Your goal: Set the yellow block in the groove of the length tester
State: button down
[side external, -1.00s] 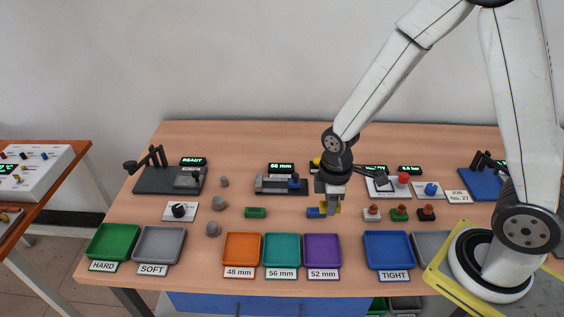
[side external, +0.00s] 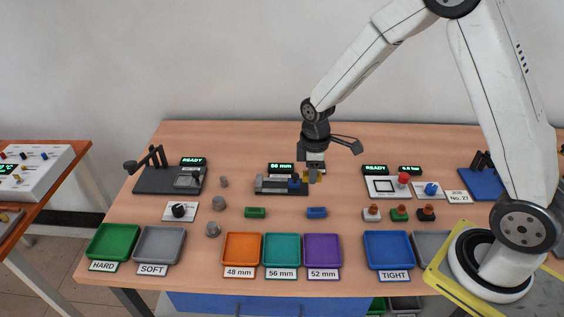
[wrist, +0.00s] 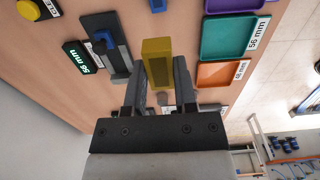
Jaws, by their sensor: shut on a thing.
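My gripper (side external: 314,177) is shut on the yellow block, which shows in the side view (side external: 320,176) and stands out between the fingers in the wrist view (wrist: 157,60). My gripper and the block are at the right end of the tester, apparently above the table. In the wrist view the tester (wrist: 118,58) lies just left of the block. The block is not in the groove; its exact height is hard to tell.
A green block (side external: 255,212) and a blue block (side external: 316,212) lie in front of the tester. The tester's lit display (side external: 281,167) stands behind it. Orange (side external: 241,262), teal (side external: 282,262) and purple (side external: 322,262) trays line the front. Grey pieces (side external: 218,203) lie to the left.

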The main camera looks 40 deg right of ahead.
jog(key=shift+w+d+r, duration=0.1)
jog(key=shift+w+d, duration=0.15)
jog(key=shift+w, duration=0.15)
jog(key=w, duration=0.1)
send_near(275, 185)
jog(key=shift+s+a+f, duration=0.1)
jog(key=shift+s+f, duration=0.85)
jog(key=shift+s, duration=0.05)
jog(key=shift+w+f, duration=0.65)
jog(key=shift+w+f, duration=0.25)
jog(key=shift+f, duration=1.6)
